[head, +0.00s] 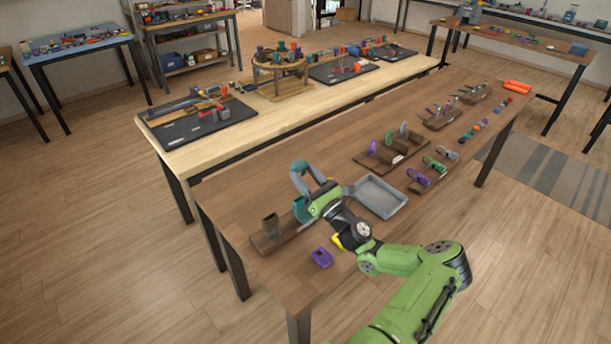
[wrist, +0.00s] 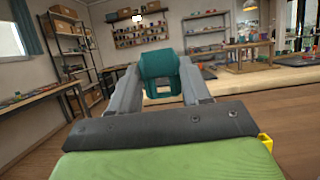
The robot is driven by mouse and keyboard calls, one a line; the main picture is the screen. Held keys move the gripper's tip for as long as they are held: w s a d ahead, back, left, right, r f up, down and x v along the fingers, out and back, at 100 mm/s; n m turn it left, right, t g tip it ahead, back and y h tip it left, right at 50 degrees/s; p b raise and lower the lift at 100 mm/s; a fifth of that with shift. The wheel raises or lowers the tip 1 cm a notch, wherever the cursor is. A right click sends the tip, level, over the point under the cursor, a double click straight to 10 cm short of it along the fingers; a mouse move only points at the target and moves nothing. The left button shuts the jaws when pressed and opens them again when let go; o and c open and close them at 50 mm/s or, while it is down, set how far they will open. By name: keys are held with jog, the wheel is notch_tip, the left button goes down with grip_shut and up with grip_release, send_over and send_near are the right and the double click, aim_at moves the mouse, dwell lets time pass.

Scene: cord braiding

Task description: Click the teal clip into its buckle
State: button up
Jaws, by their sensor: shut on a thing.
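My gripper (head: 303,176) is raised above the near left part of the brown table. It is shut on the teal clip (wrist: 160,66). In the wrist view the clip sits between the two grey fingers, with an opening visible in its lower part. In the head view the clip (head: 299,165) shows only in part. Below the gripper, a teal piece (head: 300,209), which looks like the buckle, stands on a wooden stand (head: 283,236). My arm partly hides it. The clip and this piece are apart.
An olive buckle (head: 270,225) stands on the same stand. A purple piece (head: 321,257) lies near the front edge. A grey tray (head: 379,197) lies to the right. Further right are purple and green clips (head: 419,177) and another wooden stand (head: 384,157).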

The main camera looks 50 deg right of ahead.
jog(key=shift+s+a+f, duration=0.15)
jog(key=shift+s+a, duration=0.05)
jog(key=shift+s, duration=0.05)
jog(key=shift+s+a+f+b, duration=0.15)
jog(key=shift+f+b, duration=0.1)
jog(key=shift+b, duration=0.25)
notch_tip(320, 180, down, 6)
jog(key=b, duration=0.4)
jog(key=shift+r, duration=0.1)
